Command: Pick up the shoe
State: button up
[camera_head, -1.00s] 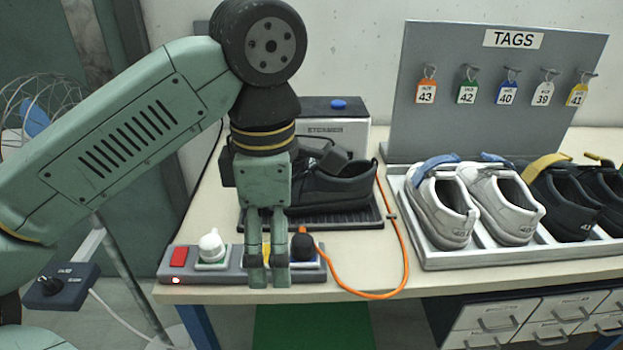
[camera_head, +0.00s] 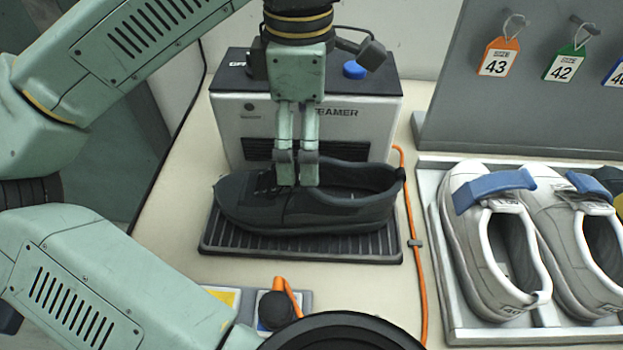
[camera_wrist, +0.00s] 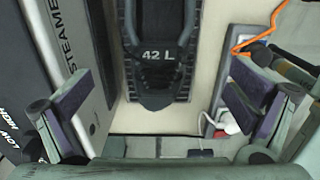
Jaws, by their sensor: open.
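A black shoe (camera_head: 340,212) lies on a dark ribbed tray (camera_head: 300,245) in front of the steamer, toe to the left in the head view. My gripper (camera_head: 297,182) is open and empty, pointing down at the front part of the shoe. Its fingertips overlap the shoe's upper there; I cannot tell whether they touch it. In the wrist view the shoe (camera_wrist: 158,88) lies between the widely spread fingers (camera_wrist: 163,112), towards the top, with "42 L" printed on it. The top of that frame cuts off its heel end.
The grey steamer (camera_head: 240,125) with a blue knob stands close behind the shoe. An orange cable (camera_head: 413,215) runs along the tray's right side. A rack (camera_head: 447,290) of white shoes stands at right, below a tag board (camera_head: 445,130). A power strip (camera_wrist: 212,125) lies near the table edge.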

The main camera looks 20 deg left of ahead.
aim_at(303, 192)
jog(key=f+b, duration=0.3)
jog(key=f, duration=0.2)
jog(key=shift+s+f+b, duration=0.1)
jog(key=shift+s+b, duration=0.1)
jog(key=shift+b, duration=0.2)
jog(key=shift+w+f+b, duration=0.2)
jog(key=shift+f+b, duration=0.6)
jog(key=shift+f, duration=0.55)
jog(key=shift+w+f+b, duration=0.15)
jog(key=shift+f+b, duration=0.6)
jog(key=shift+f, duration=0.6)
jog(key=shift+r, duration=0.1)
jog(key=c, duration=1.6)
